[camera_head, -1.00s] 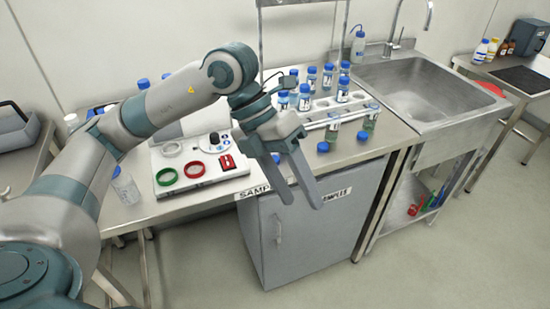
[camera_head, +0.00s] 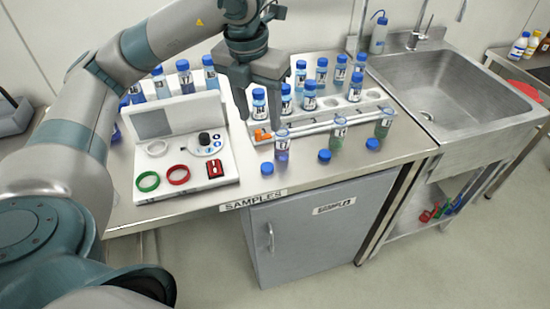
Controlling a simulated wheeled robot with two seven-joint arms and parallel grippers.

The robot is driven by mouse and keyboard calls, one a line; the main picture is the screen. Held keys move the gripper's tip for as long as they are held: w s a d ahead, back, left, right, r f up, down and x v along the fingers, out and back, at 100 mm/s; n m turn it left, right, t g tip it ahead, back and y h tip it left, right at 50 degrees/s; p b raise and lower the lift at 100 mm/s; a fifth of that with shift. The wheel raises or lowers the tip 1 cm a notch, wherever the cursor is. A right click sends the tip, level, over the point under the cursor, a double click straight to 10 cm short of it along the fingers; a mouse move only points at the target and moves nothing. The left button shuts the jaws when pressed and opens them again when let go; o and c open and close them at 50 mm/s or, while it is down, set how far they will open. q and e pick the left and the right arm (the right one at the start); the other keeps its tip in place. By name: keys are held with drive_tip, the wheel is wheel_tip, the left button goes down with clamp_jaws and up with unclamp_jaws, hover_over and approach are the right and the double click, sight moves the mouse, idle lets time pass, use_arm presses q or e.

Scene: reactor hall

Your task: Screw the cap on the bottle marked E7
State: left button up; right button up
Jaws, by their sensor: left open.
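Three bottles without caps on them stand in front of the rack: one with purplish liquid (camera_head: 282,147), one greenish (camera_head: 338,133), and one darker green (camera_head: 384,123). Their labels are too small to read surely, so I cannot tell which is E7. Three loose blue caps lie before them: left (camera_head: 267,169), middle (camera_head: 324,156), right (camera_head: 372,144). My left gripper (camera_head: 259,119) is open and points down near the rack's left end. A blue-capped bottle (camera_head: 259,103) shows between its fingers; I see no contact. My right gripper is not in view.
A white rack (camera_head: 320,124) holds several capped bottles. A white device panel (camera_head: 195,170) with green and red rings is at left. More capped bottles stand behind it. A sink (camera_head: 440,90) is at right. The bench front edge is close to the caps.

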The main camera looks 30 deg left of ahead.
use_arm(q)
drive_tip(key=p, duration=0.2)
hover_over(265, 170)
wheel_tip(265, 170, down, 11)
drive_tip(key=shift+f, duration=0.5)
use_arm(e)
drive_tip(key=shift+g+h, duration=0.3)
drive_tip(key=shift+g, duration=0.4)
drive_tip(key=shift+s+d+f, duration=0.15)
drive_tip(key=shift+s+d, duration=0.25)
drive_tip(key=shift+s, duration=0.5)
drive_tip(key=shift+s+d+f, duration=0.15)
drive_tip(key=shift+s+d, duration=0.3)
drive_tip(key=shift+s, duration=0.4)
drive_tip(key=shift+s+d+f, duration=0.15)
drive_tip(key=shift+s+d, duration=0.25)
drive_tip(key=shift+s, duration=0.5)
